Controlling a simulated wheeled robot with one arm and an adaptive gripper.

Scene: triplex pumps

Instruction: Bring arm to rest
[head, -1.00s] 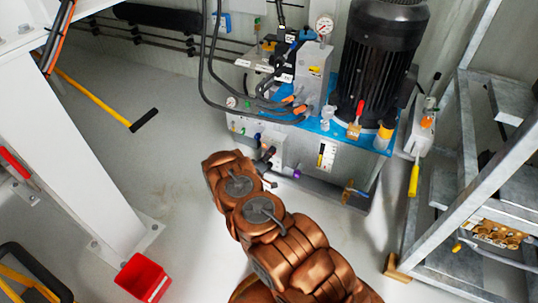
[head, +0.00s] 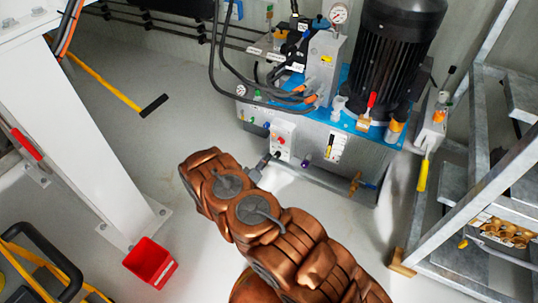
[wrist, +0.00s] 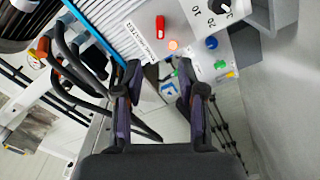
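My copper-coloured arm reaches up from the bottom of the head view toward the pump unit. In that view my gripper is mostly hidden behind the arm's end. In the wrist view my gripper (wrist: 160,85) shows two dark fingers spread apart with a gap between them. Nothing is held between them. Beyond the fingers is the control box (wrist: 195,45) with a red switch, an orange-lit button, a blue button and a black rotary knob. The same control box (head: 283,137) shows in the head view on the front of the unit, just past the arm's end.
The pump unit with its black motor (head: 395,65) and blue top stands ahead. A metal rack (head: 470,190) is at the right. A white column (head: 85,130) and a red bin (head: 150,262) are at the left.

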